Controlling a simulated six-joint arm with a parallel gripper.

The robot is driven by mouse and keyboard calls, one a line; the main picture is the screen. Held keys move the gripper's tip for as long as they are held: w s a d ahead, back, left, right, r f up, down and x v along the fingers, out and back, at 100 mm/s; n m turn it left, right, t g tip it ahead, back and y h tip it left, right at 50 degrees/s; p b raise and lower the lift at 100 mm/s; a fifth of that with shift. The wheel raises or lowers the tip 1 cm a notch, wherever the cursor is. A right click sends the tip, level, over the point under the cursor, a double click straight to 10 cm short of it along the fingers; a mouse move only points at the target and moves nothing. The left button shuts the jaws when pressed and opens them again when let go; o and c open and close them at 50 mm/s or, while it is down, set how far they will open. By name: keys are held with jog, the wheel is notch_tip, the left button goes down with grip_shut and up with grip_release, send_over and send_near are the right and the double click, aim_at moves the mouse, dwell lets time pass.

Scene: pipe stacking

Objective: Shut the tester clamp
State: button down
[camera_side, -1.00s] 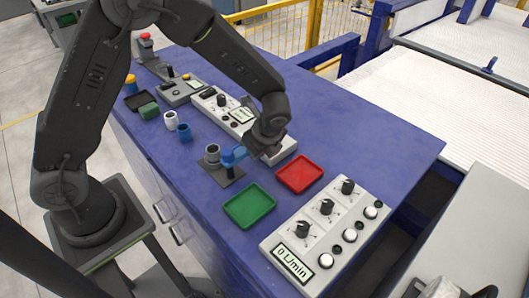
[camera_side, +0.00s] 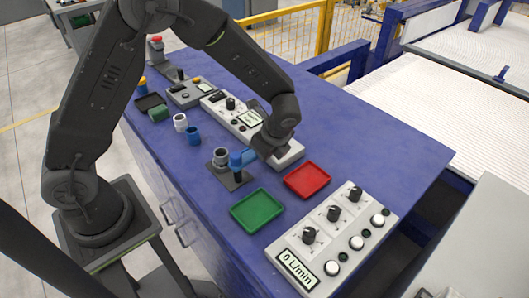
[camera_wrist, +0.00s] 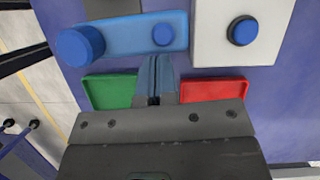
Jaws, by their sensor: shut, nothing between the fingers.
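The tester's blue clamp arm (camera_side: 240,159) stands on a dark plate (camera_side: 240,180), beside a grey upright pipe socket (camera_side: 220,156). In the side view the arm lies to the right of the socket, not visibly over it. In the wrist view the clamp arm (camera_wrist: 125,36) runs across the top left, with a round blue knob at its left end. My gripper (camera_wrist: 158,58) is shut and empty, its fingertips close to the clamp arm's near edge. I cannot tell whether they touch. In the side view my wrist hides the fingers partly.
A green tray (camera_side: 258,211) and a red tray (camera_side: 307,181) lie just in front. A control panel with knobs (camera_side: 331,236) stands at the front right. A white cup (camera_side: 180,122) and a blue cup (camera_side: 193,135) stand behind the socket. The blue table's right side is clear.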

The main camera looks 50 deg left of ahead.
jog(key=shift+a, duration=0.1)
jog(key=a+n, duration=0.1)
jog(key=n, duration=0.1)
jog(key=a+n+g, duration=0.1)
jog(key=n, duration=0.1)
jog(key=shift+w+a, duration=0.2)
jog(key=shift+w, duration=0.15)
jog(key=a+n+g, duration=0.1)
jog(key=n, duration=0.1)
jog(key=a+n+h, duration=0.1)
jog(key=a+n, duration=0.1)
jog(key=shift+s+n+g, duration=0.1)
jog(key=shift+n+g, duration=0.2)
jog(key=shift+g, duration=0.1)
jog(key=a+n, duration=0.1)
jog(key=s+a+n+h, duration=0.1)
jog(key=n, duration=0.1)
jog(key=shift+n+g+h, duration=0.3)
jog(key=shift+g, duration=0.1)
jog(key=shift+s+a+n+h, duration=0.4)
jog(key=shift+s+a+n, duration=0.2)
jog(key=shift+n, duration=0.6)
jog(key=shift+s+a+n+h, duration=0.25)
jog(key=shift+s+n, duration=0.05)
jog(key=shift+n, duration=0.35)
jog(key=shift+s+a+n+h, duration=0.25)
jog(key=shift+s+n, duration=0.05)
jog(key=shift+n, duration=0.35)
